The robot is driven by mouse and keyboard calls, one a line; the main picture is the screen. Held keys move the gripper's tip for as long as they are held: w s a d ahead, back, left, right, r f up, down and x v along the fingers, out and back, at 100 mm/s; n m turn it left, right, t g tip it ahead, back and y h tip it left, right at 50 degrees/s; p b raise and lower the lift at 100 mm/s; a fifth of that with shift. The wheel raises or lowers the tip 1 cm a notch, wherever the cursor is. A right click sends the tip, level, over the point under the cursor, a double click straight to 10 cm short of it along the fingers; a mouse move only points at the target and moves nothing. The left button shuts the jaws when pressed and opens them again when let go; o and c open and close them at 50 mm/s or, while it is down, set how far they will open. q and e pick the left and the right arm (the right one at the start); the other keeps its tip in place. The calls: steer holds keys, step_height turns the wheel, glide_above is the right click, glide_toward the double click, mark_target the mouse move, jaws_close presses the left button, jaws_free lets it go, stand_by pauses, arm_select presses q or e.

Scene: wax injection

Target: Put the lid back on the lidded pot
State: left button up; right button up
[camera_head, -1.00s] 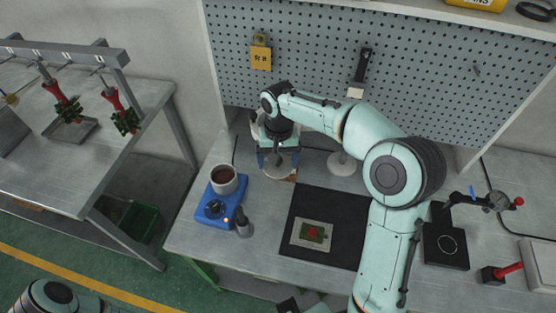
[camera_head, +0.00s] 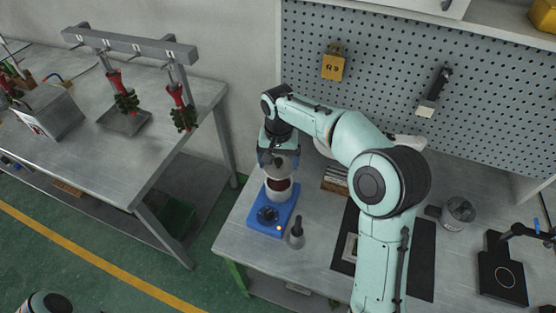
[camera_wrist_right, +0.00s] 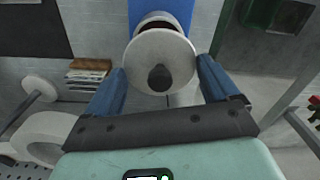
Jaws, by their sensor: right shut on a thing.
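The lid, a pale round disc with a dark knob, is between the fingers of my right gripper (camera_head: 279,160). In the right wrist view the lid (camera_wrist_right: 160,50) fills the gap between the blue fingers of the right gripper (camera_wrist_right: 161,67), which is shut on it. The pot (camera_head: 279,195) is a light cup with dark red wax inside, on a blue heater base (camera_head: 267,220). The lid is held over the pot's back part, with the wax showing below it. In the wrist view the pot (camera_wrist_right: 158,20) is partly hidden behind the lid. My left gripper is out of view.
A small dark-knobbed tool (camera_head: 296,235) stands right of the heater. A grey can (camera_head: 457,213) stands beyond. The pegboard (camera_head: 385,60) rises behind the bench.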

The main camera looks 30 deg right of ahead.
steer(key=shift+s+d+f, duration=0.1)
steer(key=shift+f, duration=0.5)
step_height(320, 180, down, 3)
steer(key=shift+f+b, duration=0.15)
steer(key=shift+b, duration=1.1)
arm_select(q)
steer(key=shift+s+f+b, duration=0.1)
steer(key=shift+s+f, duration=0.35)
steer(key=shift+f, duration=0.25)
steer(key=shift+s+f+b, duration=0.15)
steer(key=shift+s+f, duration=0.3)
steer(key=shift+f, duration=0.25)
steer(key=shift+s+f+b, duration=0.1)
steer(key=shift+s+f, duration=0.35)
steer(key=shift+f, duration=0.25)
arm_select(e)
steer(key=shift+f, duration=0.9)
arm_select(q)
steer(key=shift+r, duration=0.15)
arm_select(e)
steer(key=shift+r, duration=0.1)
steer(key=shift+c, duration=0.2)
jaws_close()
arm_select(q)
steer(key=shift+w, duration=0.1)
